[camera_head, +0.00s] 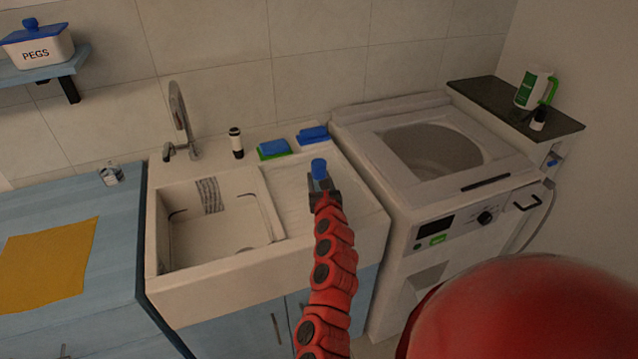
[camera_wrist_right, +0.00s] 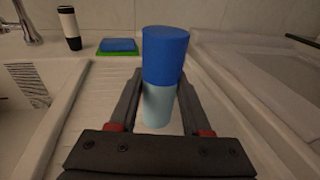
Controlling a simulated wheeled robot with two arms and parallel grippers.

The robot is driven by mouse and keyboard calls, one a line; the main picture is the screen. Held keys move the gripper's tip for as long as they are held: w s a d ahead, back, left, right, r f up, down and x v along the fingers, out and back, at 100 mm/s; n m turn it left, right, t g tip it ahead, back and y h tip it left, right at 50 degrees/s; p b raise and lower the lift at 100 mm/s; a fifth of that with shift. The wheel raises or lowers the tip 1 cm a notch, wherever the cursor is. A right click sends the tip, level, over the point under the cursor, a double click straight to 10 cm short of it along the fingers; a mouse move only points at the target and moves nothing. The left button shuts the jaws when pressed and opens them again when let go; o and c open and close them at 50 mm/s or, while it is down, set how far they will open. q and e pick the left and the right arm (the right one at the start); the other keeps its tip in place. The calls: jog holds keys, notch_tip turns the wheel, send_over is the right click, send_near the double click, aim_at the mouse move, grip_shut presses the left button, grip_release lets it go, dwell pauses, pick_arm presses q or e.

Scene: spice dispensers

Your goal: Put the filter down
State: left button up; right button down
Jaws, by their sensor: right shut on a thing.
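The filter appears to be the small cylinder with a dark blue top and a pale blue lower part (camera_wrist_right: 164,60). In the head view its blue top (camera_head: 319,169) shows above the sink's ribbed drainboard (camera_head: 352,213). My right gripper (camera_head: 323,190) is shut on the cylinder, with a finger on each side of its pale lower part; the jaws also show in the right wrist view (camera_wrist_right: 160,112). The cylinder looks upright. I cannot tell whether its base touches the drainboard. My left gripper is not in view.
Behind the drainboard lie a blue and green sponge (camera_head: 274,149) and a blue item (camera_head: 312,134), with a black and white bottle (camera_head: 236,143) to their left. The sink basin (camera_head: 205,243) is left, the washing machine (camera_head: 455,225) right. The drainboard around my gripper is clear.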

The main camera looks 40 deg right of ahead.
jog(key=shift+f, duration=0.85)
jog(key=shift+c, duration=1.8)
grip_release()
jog(key=shift+f, duration=0.1)
